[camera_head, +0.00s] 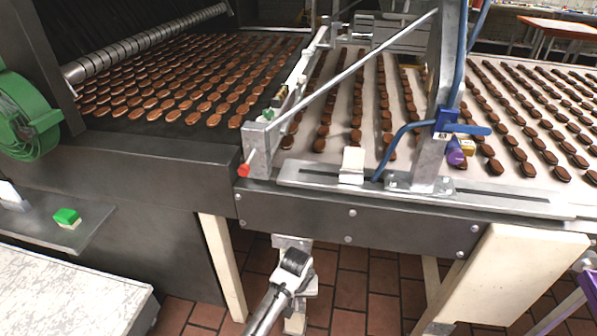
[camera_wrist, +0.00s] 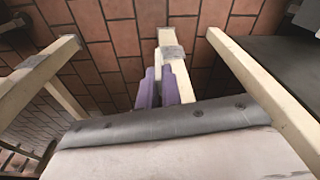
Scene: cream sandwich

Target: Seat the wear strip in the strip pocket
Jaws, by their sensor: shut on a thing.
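In the head view my gripper (camera_head: 293,245) is at the front edge of the conveyor frame, just below the dark side panel (camera_head: 350,220). In the wrist view two purple fingers (camera_wrist: 164,88) are close together with a narrow pale piece (camera_wrist: 164,66) between them. I take this piece to be the wear strip, and the fingers look shut on it. Most of it is hidden, and it blends with a cream post behind. The side panel's bolted edge (camera_wrist: 170,122) lies close to the fingers in the wrist view. I cannot clearly make out the strip pocket.
A slotted metal rail (camera_head: 515,205) runs along the panel top, with a white block (camera_head: 352,163) upright on it. Cream legs (camera_head: 222,262) stand under the frame. A green-topped block (camera_head: 66,217) lies on the left shelf. Rows of biscuits fill the belts. Tiled floor lies below.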

